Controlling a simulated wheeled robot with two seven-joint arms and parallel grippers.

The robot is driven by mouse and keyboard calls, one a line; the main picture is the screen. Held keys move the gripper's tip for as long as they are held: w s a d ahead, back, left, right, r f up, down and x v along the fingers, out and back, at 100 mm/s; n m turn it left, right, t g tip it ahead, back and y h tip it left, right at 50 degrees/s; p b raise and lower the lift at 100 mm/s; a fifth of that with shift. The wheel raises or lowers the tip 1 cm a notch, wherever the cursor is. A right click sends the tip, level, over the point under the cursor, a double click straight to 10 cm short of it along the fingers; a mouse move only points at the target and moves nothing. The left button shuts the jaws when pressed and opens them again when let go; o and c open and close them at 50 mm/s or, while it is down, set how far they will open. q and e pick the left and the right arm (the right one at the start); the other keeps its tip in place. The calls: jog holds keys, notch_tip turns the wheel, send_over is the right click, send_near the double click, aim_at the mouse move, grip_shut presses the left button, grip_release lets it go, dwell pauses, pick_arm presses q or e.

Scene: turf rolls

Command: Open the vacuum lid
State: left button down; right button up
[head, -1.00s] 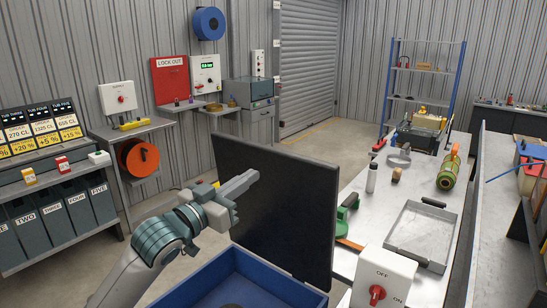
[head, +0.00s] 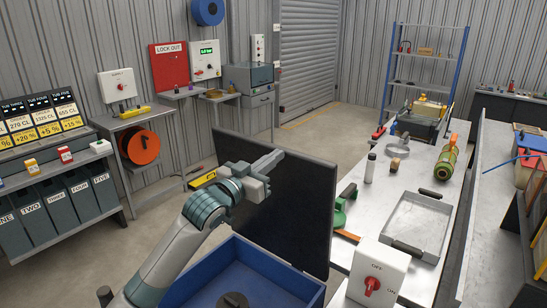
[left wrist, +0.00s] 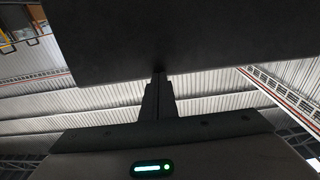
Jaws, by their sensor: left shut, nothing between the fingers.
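The black vacuum lid (head: 300,205) stands raised, roughly upright, along the edge of the open blue box (head: 262,262). My left gripper (head: 272,160) is shut and empty. In the head view it overlaps the upper part of the lid's face; I cannot tell whether it touches. In the left wrist view the lid (left wrist: 180,40) is a dark panel across the top, and the shut fingers (left wrist: 158,88) point up to its lower edge. A dark round part (head: 232,300) shows inside the box. My right gripper is not in view.
A white OFF/ON switch box (head: 388,268) stands right of the blue box. The metal bench (head: 400,185) behind holds a grey tray (head: 418,222), a green cylinder (head: 446,160) and a bottle (head: 370,168). Open floor (head: 345,130) lies behind the lid.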

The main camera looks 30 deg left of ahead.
pick_arm(q)
jog(key=w, duration=0.3)
jog(key=w+d, duration=0.1)
jog(key=w, duration=0.3)
jog(key=w+r, duration=0.1)
jog(key=w, duration=0.2)
jog(key=shift+w+d+p, duration=0.15)
jog(key=shift+d+p, duration=0.05)
jog(key=shift+p, duration=0.15)
